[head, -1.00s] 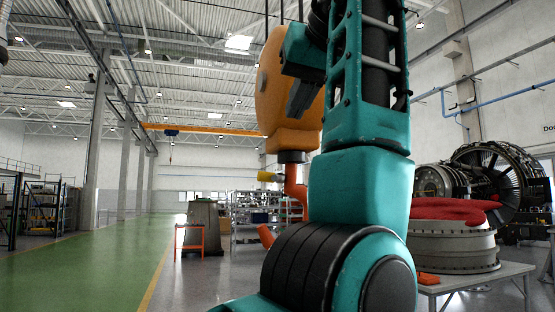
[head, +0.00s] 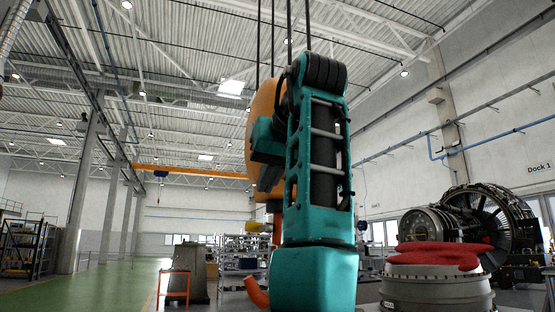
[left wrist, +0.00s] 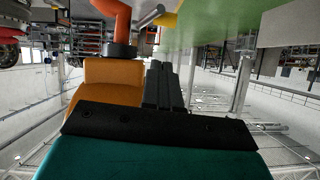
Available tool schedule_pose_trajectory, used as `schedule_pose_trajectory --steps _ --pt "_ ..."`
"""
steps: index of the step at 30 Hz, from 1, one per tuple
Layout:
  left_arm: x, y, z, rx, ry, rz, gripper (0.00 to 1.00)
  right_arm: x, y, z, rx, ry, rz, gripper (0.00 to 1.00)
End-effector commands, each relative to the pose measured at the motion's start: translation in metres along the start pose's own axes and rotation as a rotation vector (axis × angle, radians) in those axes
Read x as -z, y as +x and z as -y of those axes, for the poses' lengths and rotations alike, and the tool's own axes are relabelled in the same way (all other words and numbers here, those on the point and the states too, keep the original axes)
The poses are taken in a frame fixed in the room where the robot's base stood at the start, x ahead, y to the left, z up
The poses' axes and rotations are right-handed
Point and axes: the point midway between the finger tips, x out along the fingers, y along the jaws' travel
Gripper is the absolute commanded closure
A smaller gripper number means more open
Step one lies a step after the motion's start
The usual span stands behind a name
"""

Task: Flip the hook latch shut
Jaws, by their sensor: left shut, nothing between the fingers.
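An orange hoist block (head: 262,105) hangs from cables, partly behind my left arm. Below its dark collar is an orange hook (head: 257,292), with its middle hidden by my teal arm. A yellow latch (head: 255,226) sticks out sideways to the left from the hook's shank. My left gripper (head: 268,180) is shut and empty, beside the block and above the latch. In the left wrist view, the dark fingers (left wrist: 160,68) appear in front of the block, apart from the hook (left wrist: 118,18) and the grey and yellow latch (left wrist: 155,17). My right gripper is not in view.
An orange stand (head: 173,287) and shelving (head: 243,262) stand behind the hook. A turbofan engine (head: 485,225) and a grey casing with a red cover (head: 438,257) stand at the right. The green floor lane (head: 110,280) at the left is clear.

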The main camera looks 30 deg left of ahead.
Motion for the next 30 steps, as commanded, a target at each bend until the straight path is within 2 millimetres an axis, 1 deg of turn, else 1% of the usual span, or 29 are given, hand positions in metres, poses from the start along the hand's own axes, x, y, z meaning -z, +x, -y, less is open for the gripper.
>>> schedule_pose_trajectory --steps 1,3,6,9,16,30 --pt "-0.001 0.013 0.0 0.001 0.0 0.004 1.0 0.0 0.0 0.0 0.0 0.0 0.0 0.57" --pt "-0.001 0.026 0.0 0.001 0.0 0.003 1.0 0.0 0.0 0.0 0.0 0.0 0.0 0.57" --pt "-0.013 0.034 -0.001 0.0 -0.001 0.002 1.0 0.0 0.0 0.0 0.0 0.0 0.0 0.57" --pt "-0.02 0.041 0.0 0.0 0.0 0.001 1.0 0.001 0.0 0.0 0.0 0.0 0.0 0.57" --pt "-0.028 0.049 0.0 0.001 0.0 0.0 1.0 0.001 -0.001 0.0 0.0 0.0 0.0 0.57" --pt "-0.029 0.051 0.001 0.0 -0.001 -0.009 1.0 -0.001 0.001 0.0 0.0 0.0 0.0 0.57"
